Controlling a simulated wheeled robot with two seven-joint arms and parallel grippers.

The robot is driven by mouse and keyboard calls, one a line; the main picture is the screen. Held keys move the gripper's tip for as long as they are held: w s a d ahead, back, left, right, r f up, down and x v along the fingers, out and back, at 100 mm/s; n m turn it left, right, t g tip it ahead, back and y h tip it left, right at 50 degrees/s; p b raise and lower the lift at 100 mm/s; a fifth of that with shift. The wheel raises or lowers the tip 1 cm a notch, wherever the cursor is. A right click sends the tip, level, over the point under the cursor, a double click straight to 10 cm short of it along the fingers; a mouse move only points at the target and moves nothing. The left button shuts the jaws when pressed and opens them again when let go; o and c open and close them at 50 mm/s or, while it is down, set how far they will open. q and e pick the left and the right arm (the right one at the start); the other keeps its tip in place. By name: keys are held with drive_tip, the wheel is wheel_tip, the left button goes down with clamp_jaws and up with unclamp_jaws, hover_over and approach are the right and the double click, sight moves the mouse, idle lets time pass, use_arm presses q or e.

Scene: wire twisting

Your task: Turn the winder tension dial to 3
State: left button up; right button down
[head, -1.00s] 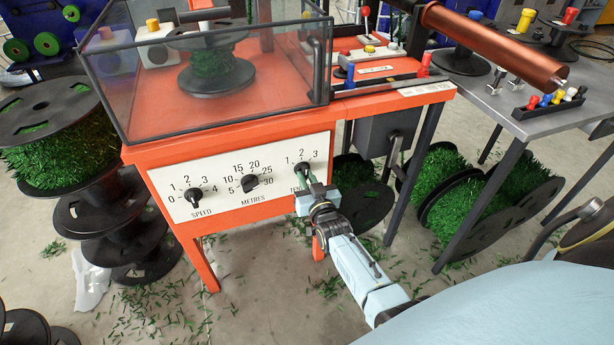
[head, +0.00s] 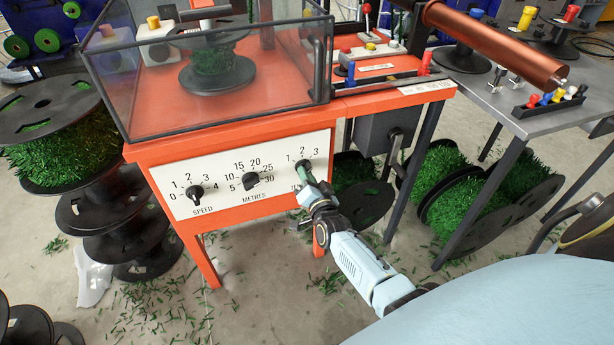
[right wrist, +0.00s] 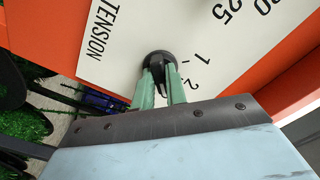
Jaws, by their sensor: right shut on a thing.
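The tension dial (head: 302,166) is a black knob at the right end of the white panel on the orange winder. Its scale reads 1, 2, 3 above it in the head view. My right gripper (head: 309,178) has its green fingers shut on this knob. In the right wrist view the fingers (right wrist: 160,85) hold the ridge of the dial (right wrist: 157,60) between them. The word TENSION and the numbers 1 and 2 show there; the 3 does not show. I cannot tell which number the pointer faces. My left gripper is out of view.
The speed dial (head: 195,193) and the metres dial (head: 251,181) are to the left on the same white panel (head: 222,200). A clear guard box (head: 120,105) sits above. Spools of green wire stand at the left (head: 65,150) and lower right (head: 445,170).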

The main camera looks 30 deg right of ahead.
idle(0.5)
drive_tip(key=c, duration=1.4)
unclamp_jaws()
drive_tip(key=shift+c, duration=0.2)
